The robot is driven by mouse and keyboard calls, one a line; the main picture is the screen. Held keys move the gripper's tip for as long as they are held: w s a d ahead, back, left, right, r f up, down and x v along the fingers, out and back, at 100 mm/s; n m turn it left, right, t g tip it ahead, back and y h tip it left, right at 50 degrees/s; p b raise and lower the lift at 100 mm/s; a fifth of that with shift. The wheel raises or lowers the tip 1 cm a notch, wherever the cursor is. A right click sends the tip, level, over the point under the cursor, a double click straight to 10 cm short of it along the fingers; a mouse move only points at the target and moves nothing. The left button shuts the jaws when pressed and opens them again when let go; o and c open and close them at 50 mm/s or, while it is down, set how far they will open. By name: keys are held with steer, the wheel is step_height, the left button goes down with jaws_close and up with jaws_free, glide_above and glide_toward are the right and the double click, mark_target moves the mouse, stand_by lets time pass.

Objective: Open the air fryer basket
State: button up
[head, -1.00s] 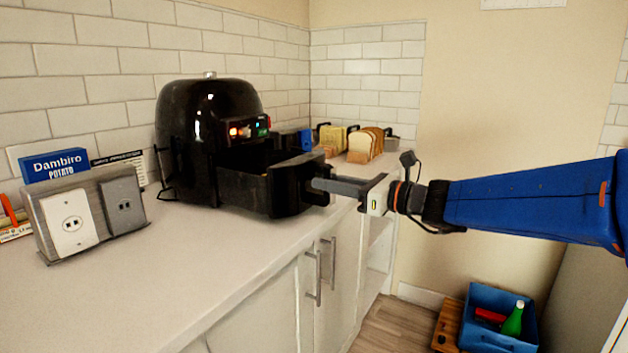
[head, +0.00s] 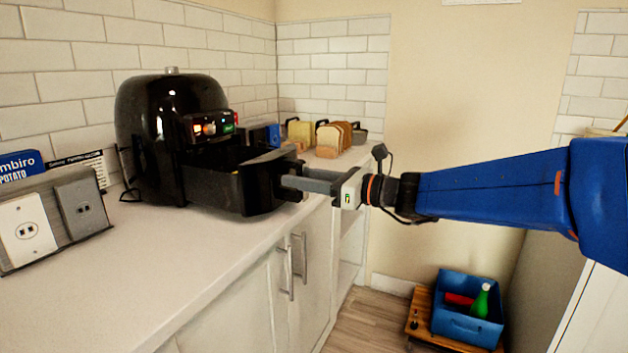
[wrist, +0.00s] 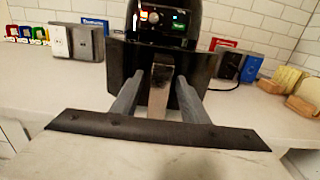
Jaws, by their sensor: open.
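The black air fryer (head: 150,125) stands on the counter with lit indicators on its front. Its basket (head: 225,188) is pulled out toward the right, showing an open gap at the top. In the wrist view the air fryer (wrist: 185,32) is straight ahead, with the basket front (wrist: 205,65) below the panel and its handle (wrist: 160,80) sticking out toward me. My gripper (head: 290,184) is at the handle. In the wrist view its two grey fingers (wrist: 158,98) are apart, one on each side of the handle. Whether either finger touches it I cannot tell.
Bread slices (head: 330,138) in a holder stand on the counter behind the basket. A socket panel (head: 55,222) and a blue box (head: 20,165) are at the left. A blue crate (head: 465,325) with a green bottle sits low at the right. The front counter (head: 140,280) is clear.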

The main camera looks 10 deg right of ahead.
steer(key=v, duration=1.7)
steer(key=shift+s+d, duration=0.1)
steer(key=shift+s, duration=0.05)
stand_by(0.3)
steer(key=s+a+f+n+g+h, duration=0.3)
steer(key=s+f+n, duration=0.2)
steer(key=f, duration=0.3)
steer(key=s+a+f+n+g+h, duration=0.2)
steer(key=s+a+f+n+g, duration=0.15)
steer(key=s+f+n, duration=0.35)
steer(key=s+d+f+n+h, duration=0.5)
steer(key=d+f+n+h, duration=0.4)
steer(key=n, duration=0.4)
steer(key=shift+d+f+n, duration=0.2)
steer(key=shift+d+n, duration=0.1)
steer(key=shift+d, duration=0.15)
steer(key=shift+s, duration=0.1)
